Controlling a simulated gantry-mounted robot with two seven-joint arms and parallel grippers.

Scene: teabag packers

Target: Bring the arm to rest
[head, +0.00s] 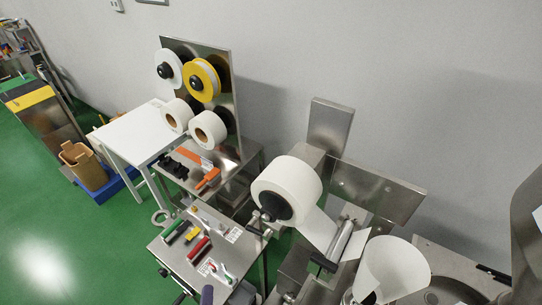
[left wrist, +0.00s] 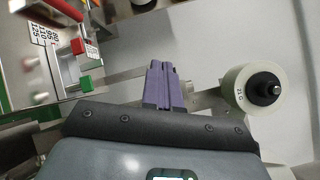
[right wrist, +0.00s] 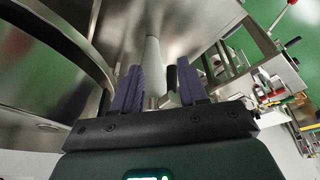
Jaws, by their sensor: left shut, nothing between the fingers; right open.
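I cannot make out the right gripper in the head view.
A steel cart (head: 160,248) carries red, green and yellow handled tools. A large white film roll (head: 292,185) sits on the machine, beside a white forming cone (head: 395,268). A steel rack (head: 235,100) holds several reels. A white table (head: 135,130) stands left; green floor is open there.

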